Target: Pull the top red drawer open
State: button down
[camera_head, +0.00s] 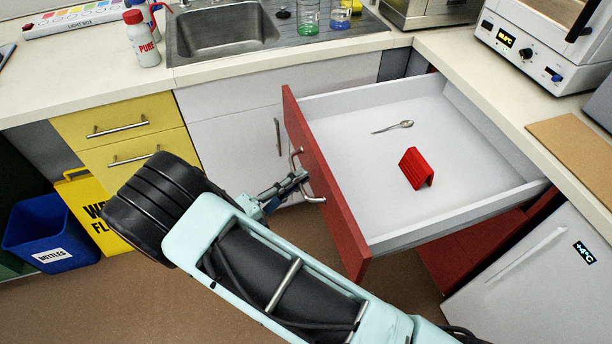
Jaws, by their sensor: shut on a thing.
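The top red drawer (330,196) is pulled well out from under the right-hand counter, its red front facing left and its white inside showing. A silver bar handle (314,199) sits on the red front. My gripper (297,180) is at this handle, shut on it; my arm partly hides the fingers. Inside the drawer lie a small spoon (393,127) and a red ridged block (416,168).
Another red drawer front (470,250) is below. A white fridge (545,262) stands at right, and yellow drawers (120,130) at left. A blue bin (48,232) and a yellow floor sign (88,205) stand on the floor. Counters with a sink (222,30) run behind.

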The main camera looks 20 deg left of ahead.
jog(key=shift+a, duration=0.1)
jog(key=c, duration=2.1)
grip_release()
jog(key=v, duration=1.2)
jog(key=shift+w, duration=0.1)
